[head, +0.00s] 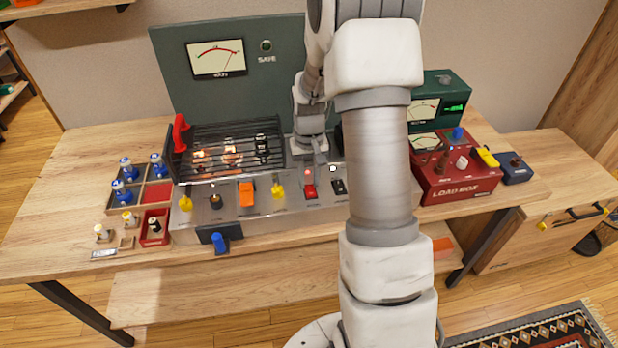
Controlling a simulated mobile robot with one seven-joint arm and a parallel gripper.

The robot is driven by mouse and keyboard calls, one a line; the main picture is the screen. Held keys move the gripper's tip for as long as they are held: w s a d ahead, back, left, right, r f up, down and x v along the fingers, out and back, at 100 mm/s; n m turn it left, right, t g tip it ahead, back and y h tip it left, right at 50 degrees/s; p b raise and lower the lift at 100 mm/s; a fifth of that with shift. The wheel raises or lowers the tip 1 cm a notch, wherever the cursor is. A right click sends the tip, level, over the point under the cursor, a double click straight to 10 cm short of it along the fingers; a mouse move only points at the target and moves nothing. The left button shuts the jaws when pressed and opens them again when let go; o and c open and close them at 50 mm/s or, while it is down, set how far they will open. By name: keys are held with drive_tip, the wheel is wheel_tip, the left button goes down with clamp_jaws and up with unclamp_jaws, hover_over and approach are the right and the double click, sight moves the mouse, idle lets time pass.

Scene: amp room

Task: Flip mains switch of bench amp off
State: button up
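The bench amp (238,205) stands on the wooden table, with a grey control deck, a caged row of glowing tubes (230,152) and a tall green back panel (285,90). Its deck carries a red switch (309,188), a black switch (338,186), an orange switch (246,194) and yellow levers (278,191). The labels are too small to read, so I cannot tell for certain which one is mains. My gripper (319,158) points down just above and behind the red switch. Its fingers are small and partly hidden; contact and opening are unclear.
A red load box (455,180) with knobs and a green metered unit (445,95) stand to the right, partly behind my arm. A red handle (180,133) rises at the cage's left end.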

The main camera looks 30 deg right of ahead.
clamp_jaws()
drive_tip(key=shift+f+b, duration=0.1)
drive_tip(key=shift+b, duration=0.35)
drive_tip(key=shift+s+a+t+b, duration=0.1)
drive_tip(key=shift+s+t+b, duration=0.1)
drive_tip(key=shift+t+b, duration=0.65)
drive_tip(key=shift+s+r+t+h+b, duration=0.2)
drive_tip(key=shift+t+h+b, duration=0.3)
drive_tip(key=shift+b, duration=0.4)
drive_tip(key=o, duration=0.8)
unclamp_jaws()
